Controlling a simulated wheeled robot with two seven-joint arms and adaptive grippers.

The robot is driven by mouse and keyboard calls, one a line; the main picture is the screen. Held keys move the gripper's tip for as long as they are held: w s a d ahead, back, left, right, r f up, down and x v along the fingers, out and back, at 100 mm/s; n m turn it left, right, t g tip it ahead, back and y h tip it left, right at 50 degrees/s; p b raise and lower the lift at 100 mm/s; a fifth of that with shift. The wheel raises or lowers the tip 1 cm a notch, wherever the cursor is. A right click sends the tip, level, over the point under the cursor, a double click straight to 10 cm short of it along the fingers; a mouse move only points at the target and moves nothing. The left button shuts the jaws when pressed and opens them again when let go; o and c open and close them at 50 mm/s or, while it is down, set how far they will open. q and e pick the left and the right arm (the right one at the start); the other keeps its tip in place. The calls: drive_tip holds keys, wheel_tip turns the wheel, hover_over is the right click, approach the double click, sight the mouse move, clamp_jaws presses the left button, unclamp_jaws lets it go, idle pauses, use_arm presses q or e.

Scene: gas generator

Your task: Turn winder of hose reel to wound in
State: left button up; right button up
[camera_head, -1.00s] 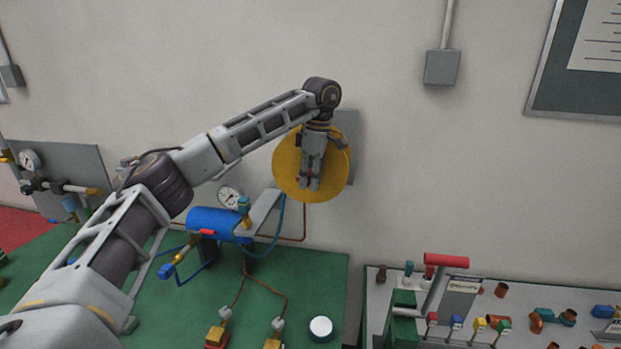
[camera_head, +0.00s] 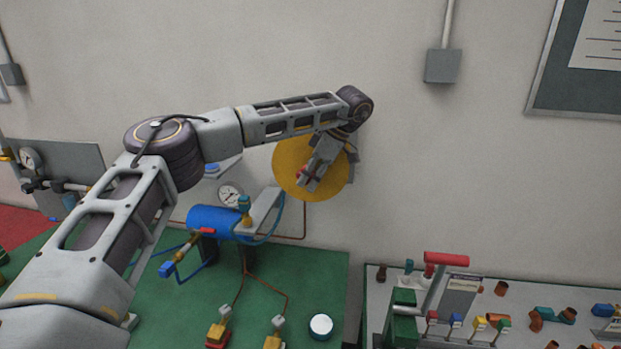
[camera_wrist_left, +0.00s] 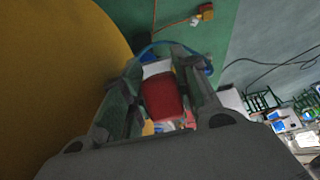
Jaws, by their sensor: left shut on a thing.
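The hose reel (camera_head: 291,160) is a yellow disc on the wall, in the middle of the head view. Its yellow face also fills the left of the left wrist view (camera_wrist_left: 50,75). My left gripper (camera_head: 308,183) is in front of the disc's lower right part, tilted with its fingers pointing down and left. It is shut on the red winder handle (camera_wrist_left: 162,97), which sits between the fingers in the left wrist view. In the head view the fingers hide most of the handle. My right gripper is not in view.
Below the reel, a blue tank (camera_head: 215,222) with a gauge (camera_head: 230,196) and thin pipes stands over a green surface (camera_head: 190,300). A bench with a red-handled lever (camera_head: 446,259) is at lower right.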

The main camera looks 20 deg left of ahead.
use_arm(q)
drive_tip(key=shift+f+y, duration=0.15)
drive_tip(key=shift+y, duration=0.85)
drive_tip(key=shift+f+g+y, duration=0.1)
drive_tip(key=shift+g+y, duration=0.3)
drive_tip(key=shift+y, duration=0.2)
drive_tip(key=shift+a+f+g+y, duration=0.15)
drive_tip(key=shift+g+y, duration=0.25)
drive_tip(key=shift+y, duration=0.9)
drive_tip(key=shift+s+a+f+y, duration=0.1)
drive_tip(key=shift+y, duration=0.4)
drive_tip(key=o, duration=0.7)
drive_tip(key=shift+o, duration=0.2)
drive_tip(key=shift+r+t+h, duration=0.15)
drive_tip(key=shift+t+h, duration=0.05)
drive_tip(key=shift+h, duration=0.65)
drive_tip(key=shift+r+t+h, duration=0.1)
drive_tip(key=shift+t+h, duration=0.1)
drive_tip(key=shift+h, duration=0.65)
